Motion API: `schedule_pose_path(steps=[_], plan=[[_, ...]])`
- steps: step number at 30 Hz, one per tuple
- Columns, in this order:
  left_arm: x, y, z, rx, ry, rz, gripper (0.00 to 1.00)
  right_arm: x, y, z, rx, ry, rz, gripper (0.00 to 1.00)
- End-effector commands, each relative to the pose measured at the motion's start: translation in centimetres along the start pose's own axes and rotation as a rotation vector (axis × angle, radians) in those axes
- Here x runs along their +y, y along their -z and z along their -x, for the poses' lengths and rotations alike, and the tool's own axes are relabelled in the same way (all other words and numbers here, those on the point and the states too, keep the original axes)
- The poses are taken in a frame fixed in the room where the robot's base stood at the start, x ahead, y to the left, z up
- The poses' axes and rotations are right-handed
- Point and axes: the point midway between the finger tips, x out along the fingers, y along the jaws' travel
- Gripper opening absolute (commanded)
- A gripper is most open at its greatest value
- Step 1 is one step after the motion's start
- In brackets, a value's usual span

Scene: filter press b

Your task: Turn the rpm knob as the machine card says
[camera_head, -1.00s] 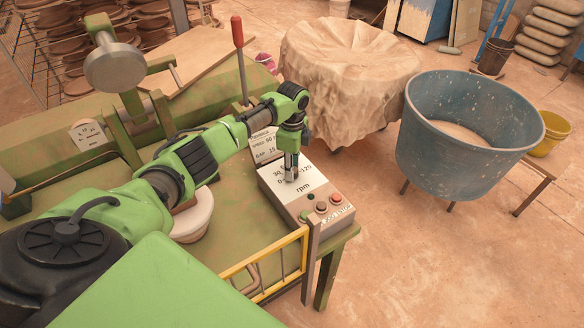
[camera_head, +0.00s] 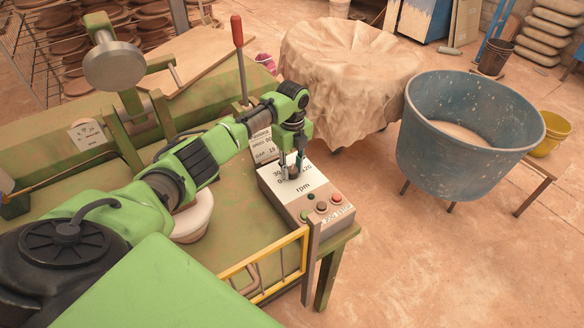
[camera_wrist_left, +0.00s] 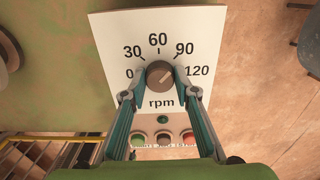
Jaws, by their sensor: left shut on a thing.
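The rpm knob (camera_wrist_left: 160,74) is a round grey-brown knob on a white dial plate (camera_wrist_left: 118,32) marked 0, 30, 60, 90 and 120. A pale mark shows on the knob, but I cannot tell surely which number it points at. My left gripper (camera_wrist_left: 160,78) has its two teal fingers on either side of the knob and is shut on it. In the head view my left gripper (camera_head: 291,170) points down at the control box (camera_head: 310,208). The machine card (camera_head: 263,148) stands behind the box, partly hidden by my arm; its small speed and gap lines are hard to read.
Green, brown and red buttons (camera_head: 336,197) sit on the box front, close to my gripper. A yellow rail (camera_head: 265,265) runs in front. A red-handled lever (camera_head: 238,32) rises behind my arm. A blue tub (camera_head: 460,150) and a cloth-covered table (camera_head: 350,75) stand right.

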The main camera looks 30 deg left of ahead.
Motion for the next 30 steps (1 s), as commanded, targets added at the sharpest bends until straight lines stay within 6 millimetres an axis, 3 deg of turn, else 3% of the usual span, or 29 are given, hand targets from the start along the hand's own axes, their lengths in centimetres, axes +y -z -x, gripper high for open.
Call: schedule_pose_path(steps=[15,16,18,30], plan=[[-0.08,0.06,0.08,0.002,0.002,-0.022,0.06,0.19,-0.05,-0.01,0.0,-0.002,0.002,0.4],[-0.08,0.06,0.08,0.002,0.002,-0.022,0.33,0.19,-0.05,-0.01,0.0,-0.002,0.002,0.4],[-0.08,0.06,0.08,0.002,0.002,-0.021,0.45,0.19,-0.05,-0.01,0.0,-0.002,0.002,0.4],[-0.05,-0.02,0.57,0.0,0.002,-0.02,0.45,0.25,-0.1,-0.02,-0.001,-0.003,0.003,0.4]])
